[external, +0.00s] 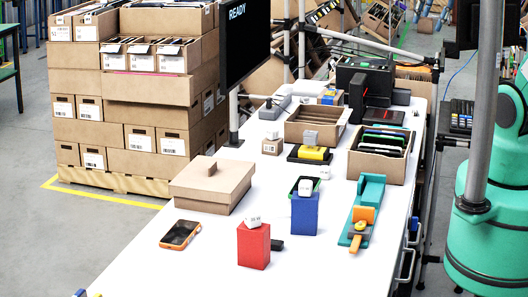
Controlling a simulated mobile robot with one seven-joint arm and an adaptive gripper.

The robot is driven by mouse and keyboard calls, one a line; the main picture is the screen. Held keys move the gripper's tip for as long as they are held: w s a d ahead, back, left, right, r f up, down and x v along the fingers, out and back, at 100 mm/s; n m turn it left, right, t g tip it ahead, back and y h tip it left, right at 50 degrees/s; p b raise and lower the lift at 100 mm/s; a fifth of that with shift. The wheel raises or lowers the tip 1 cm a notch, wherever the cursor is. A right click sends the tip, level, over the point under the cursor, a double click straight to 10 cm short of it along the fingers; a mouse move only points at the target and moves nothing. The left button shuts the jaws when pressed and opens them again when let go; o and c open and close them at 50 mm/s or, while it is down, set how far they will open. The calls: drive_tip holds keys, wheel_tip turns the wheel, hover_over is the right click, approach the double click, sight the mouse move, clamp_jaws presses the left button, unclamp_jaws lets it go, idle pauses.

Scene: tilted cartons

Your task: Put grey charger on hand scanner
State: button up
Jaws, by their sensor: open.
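A small grey block (310,137), which looks like the grey charger, shows just behind a yellow device (313,153) in the middle of the white table. I cannot tell whether it rests on that device or on something behind it. A handheld device with a dark screen and orange edges (181,234), which looks like the hand scanner, lies flat at the table's left front. Nothing rests on its screen. Small white plug-like cubes sit on a red block (254,246) and a blue block (304,214). My gripper is not in this view.
A closed brown carton (212,184) stands behind the orange-edged device. A teal-and-orange tool (362,213) lies at the right edge. Open cartons (375,165) stand farther back, and a monitor (247,40) rises at the left. The table's front is mostly bare.

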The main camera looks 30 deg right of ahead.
drive_tip(key=s+f+n, duration=0.1)
drive_tip(key=s, duration=0.5)
drive_tip(key=shift+d+f+t, duration=0.2)
drive_tip(key=shift+f+t, duration=0.1)
drive_tip(key=shift+f, duration=0.05)
wheel_tip(320, 180, down, 12)
drive_tip(key=b, duration=1.1)
drive_tip(key=shift+r+b, duration=0.25)
drive_tip(key=shift+b, duration=0.05)
idle(0.4)
